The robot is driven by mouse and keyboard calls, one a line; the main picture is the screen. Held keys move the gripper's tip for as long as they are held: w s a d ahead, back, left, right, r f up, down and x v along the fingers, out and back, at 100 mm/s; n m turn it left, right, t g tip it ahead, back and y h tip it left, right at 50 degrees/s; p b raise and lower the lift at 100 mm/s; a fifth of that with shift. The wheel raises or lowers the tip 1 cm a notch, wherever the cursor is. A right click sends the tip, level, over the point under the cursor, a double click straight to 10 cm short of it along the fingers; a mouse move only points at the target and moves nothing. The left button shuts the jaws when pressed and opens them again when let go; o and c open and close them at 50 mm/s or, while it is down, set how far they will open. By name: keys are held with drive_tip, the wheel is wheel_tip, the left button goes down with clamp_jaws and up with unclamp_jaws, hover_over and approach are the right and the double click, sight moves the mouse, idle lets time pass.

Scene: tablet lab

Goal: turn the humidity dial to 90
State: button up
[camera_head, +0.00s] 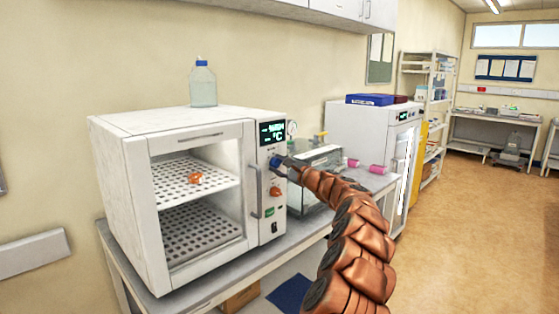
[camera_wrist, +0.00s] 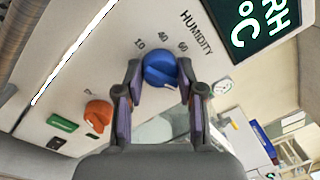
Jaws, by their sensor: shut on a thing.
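The blue humidity dial (camera_wrist: 160,68) sits on the front panel of a white chamber (camera_head: 178,120). In the wrist view the label HUMIDITY and the marks 10, 40 and 60 show beside it; no 90 mark is readable. A pale line shows on the dial's lower right in that view. My gripper (camera_wrist: 160,76) has one finger on each side of the dial and is shut on it. In the head view my gripper (camera_head: 283,163) reaches the panel from the right and partly covers the dial (camera_head: 275,161). The lit display (camera_head: 272,132) is above it, its digits blurred.
An orange knob (camera_wrist: 98,112) and a green switch (camera_wrist: 62,123) are on the same panel. The chamber's door handle (camera_head: 256,190) stands left of the panel. A clear glass box (camera_head: 318,160) is close behind my gripper. A bottle (camera_head: 203,85) stands on the chamber.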

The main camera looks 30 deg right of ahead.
drive_tip(key=shift+m+p, duration=1.25)
drive_tip(key=shift+m, duration=0.75)
drive_tip(key=o, duration=1.1)
drive_tip(key=shift+o, duration=0.2)
drive_tip(key=shift+s, duration=0.1)
drive_tip(key=v, duration=1.1)
drive_tip(key=shift+s, duration=0.4)
